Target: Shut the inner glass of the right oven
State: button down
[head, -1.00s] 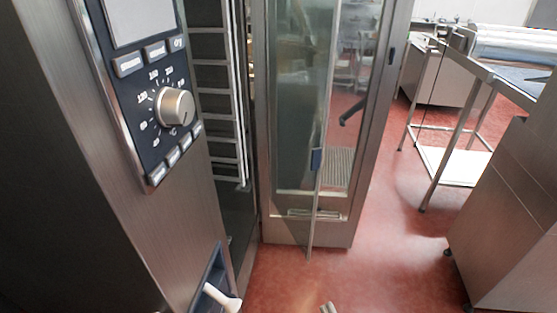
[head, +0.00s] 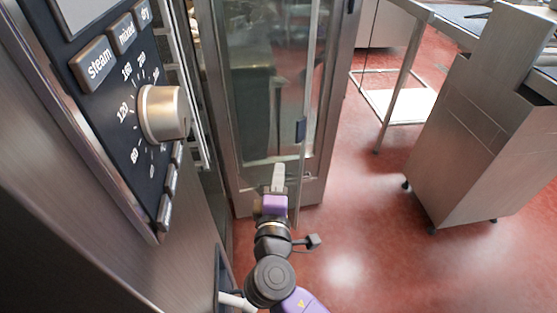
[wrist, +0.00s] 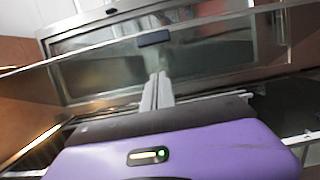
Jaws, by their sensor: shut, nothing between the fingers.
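The right oven's door (head: 222,110) stands open, a tall steel frame with a window. Its inner glass (head: 262,90) stands ajar from the frame. The free edge of the glass is a thin upright strip with a dark blue latch piece (head: 301,130). The same latch piece (wrist: 153,38) shows in the wrist view, on a long thin edge strip. My gripper (head: 279,168) is shut and empty, low by the glass and left of its free edge. In the wrist view its fingers (wrist: 158,80) point towards the latch piece. I cannot tell whether they touch the glass.
The oven's control panel with a round knob (head: 163,113) is close at the left. A white handle (head: 236,300) sits low beside my arm. A steel cabinet (head: 470,150) and a table frame (head: 402,75) stand at the right. Red floor (head: 365,215) is clear between.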

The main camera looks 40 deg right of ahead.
jog(key=w+d+p, duration=0.3)
jog(key=w+d, duration=0.2)
jog(key=d, duration=0.5)
jog(key=shift+w+d, duration=0.15)
jog(key=shift+w, duration=0.25)
